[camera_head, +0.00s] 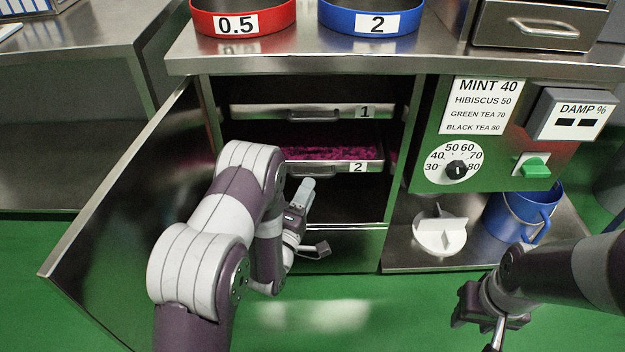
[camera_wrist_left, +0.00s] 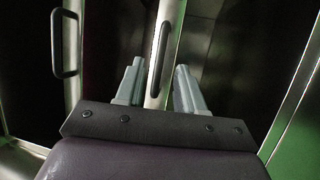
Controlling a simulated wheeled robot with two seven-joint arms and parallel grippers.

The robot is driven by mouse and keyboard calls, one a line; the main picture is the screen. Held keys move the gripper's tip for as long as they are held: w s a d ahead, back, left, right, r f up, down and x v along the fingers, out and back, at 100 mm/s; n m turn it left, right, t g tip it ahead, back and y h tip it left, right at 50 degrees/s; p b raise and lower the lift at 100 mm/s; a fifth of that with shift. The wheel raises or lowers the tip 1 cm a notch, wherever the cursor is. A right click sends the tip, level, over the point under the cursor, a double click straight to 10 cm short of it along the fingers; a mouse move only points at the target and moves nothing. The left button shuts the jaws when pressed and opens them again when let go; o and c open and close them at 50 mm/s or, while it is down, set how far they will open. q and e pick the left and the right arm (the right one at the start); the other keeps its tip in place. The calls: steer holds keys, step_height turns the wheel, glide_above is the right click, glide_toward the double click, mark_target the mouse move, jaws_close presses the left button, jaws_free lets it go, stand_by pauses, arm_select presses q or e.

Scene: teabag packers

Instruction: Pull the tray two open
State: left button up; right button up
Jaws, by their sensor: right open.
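Tray two (camera_head: 357,167) is the lower metal tray in the open cabinet, with a "2" label at the right of its front. Dark red loose material (camera_head: 330,149) shows behind its front. Contact is not visible. My right gripper (camera_head: 490,318) is at the lower right, open, away from the cabinet.
Tray one (camera_head: 270,111) is above tray two. The cabinet door (camera_head: 140,185) stands open at the left. A control panel with a dial (camera_head: 456,170) is at the right, above a shelf with a white knobbed part (camera_head: 440,235) and a blue bucket (camera_head: 520,215).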

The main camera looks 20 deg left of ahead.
arm_select(q)
steer(key=shift+b+x, duration=0.4)
steer(key=shift+x, duration=1.55)
jaws_close()
